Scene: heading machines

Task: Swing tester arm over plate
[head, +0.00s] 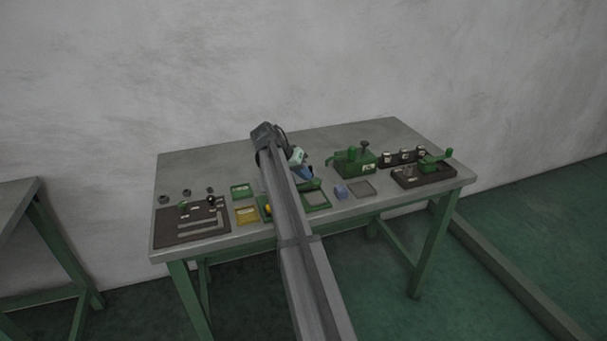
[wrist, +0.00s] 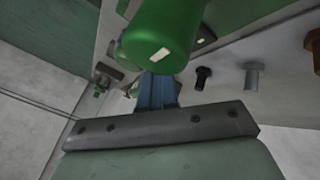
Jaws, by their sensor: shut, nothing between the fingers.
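My gripper (head: 304,174) is over the middle of the table, partly hidden by my arm in the head view. In the wrist view its blue fingers (wrist: 157,92) are shut with nothing between them. A green rounded part with a white mark (wrist: 158,45) is right in front of the fingertips and hides them; I cannot tell whether they touch. In the head view a green bar (head: 311,185) lies beside my gripper, over a green-edged plate (head: 317,199). I cannot tell for sure that this bar is the tester arm.
Another green-handled device (head: 432,164) is at the right end. A yellow tray (head: 247,214) and a dark board (head: 168,228) are left. The table's back is clear.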

